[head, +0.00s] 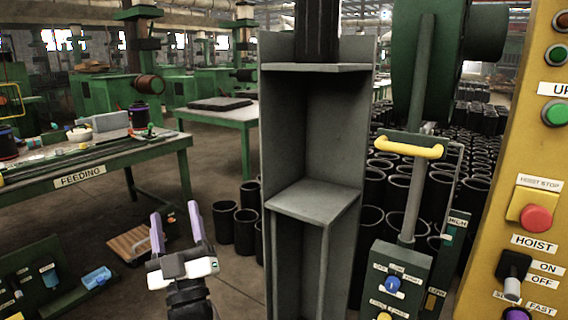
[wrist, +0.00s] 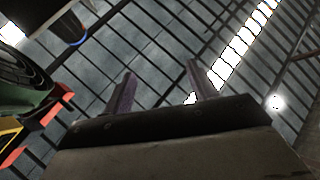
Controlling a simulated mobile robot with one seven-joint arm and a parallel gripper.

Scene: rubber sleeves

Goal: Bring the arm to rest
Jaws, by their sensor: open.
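My gripper (head: 176,232) stands upright at the lower middle left of the head view, its two purple fingers pointing up and spread apart. Nothing is between the fingers. In the wrist view the two fingers (wrist: 158,88) are also apart and empty, with a dark roof with beams and a bright skylight strip behind them. My gripper touches nothing that I can see. Most of my arm below the wrist is out of the head view.
A grey steel column with shelves (head: 312,197) stands right of my gripper. A green lever box with a yellow handle (head: 408,148) and a yellow control panel (head: 515,120) are farther right. The green feeding table (head: 95,172) is at left. Black sleeves (head: 222,222) stand on the floor behind.

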